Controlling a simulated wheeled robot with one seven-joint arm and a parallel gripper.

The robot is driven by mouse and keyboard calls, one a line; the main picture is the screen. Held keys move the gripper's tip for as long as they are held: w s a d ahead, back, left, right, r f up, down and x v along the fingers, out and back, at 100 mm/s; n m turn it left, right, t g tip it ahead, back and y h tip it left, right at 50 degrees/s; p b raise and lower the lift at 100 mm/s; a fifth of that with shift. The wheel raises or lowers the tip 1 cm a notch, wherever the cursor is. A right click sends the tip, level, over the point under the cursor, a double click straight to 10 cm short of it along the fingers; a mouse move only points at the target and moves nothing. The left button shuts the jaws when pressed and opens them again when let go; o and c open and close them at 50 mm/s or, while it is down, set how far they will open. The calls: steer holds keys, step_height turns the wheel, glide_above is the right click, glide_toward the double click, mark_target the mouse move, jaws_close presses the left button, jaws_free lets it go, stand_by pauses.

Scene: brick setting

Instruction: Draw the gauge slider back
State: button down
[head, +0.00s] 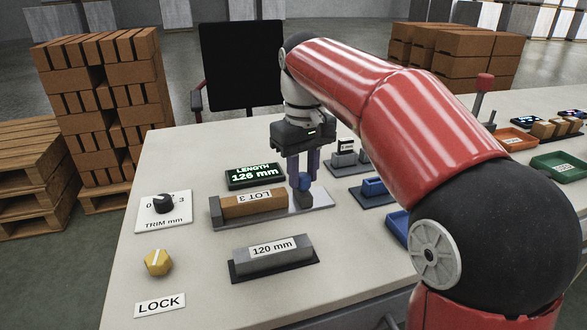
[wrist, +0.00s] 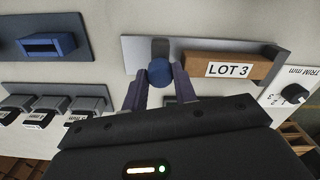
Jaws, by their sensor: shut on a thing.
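The gauge slider is a small dark grey block (head: 303,199) with a blue knob (head: 304,182) on top, on the grey gauge plate (head: 318,200). My gripper (head: 304,178) reaches straight down with its fingers on either side of the knob, shut on it. In the wrist view the blue knob (wrist: 161,72) sits between the fingertips (wrist: 160,84). An orange-brown brick labelled LOT 3 (head: 240,208) lies on the plate between the left end stop (head: 215,211) and the slider. A narrow gap appears between brick and slider. The display (head: 254,176) reads LENGTH 126 mm.
A grey 120 mm block (head: 272,255) lies on a dark tray in front. A TRIM mm dial (head: 164,204) and a yellow LOCK knob (head: 158,262) are at left. Blue fixtures (head: 373,187) stand right of the gauge, partly behind my arm.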

mark_target(307, 175)
steer(key=shift+w+d, duration=0.15)
steer(key=shift+d, duration=0.2)
steer(key=c, duration=1.1)
jaws_free()
steer(key=shift+d, duration=0.1)
steer(key=shift+r, duration=0.1)
step_height(307, 175, up, 8)
steer(key=shift+f+p, duration=0.15)
steer(key=shift+p, duration=0.7)
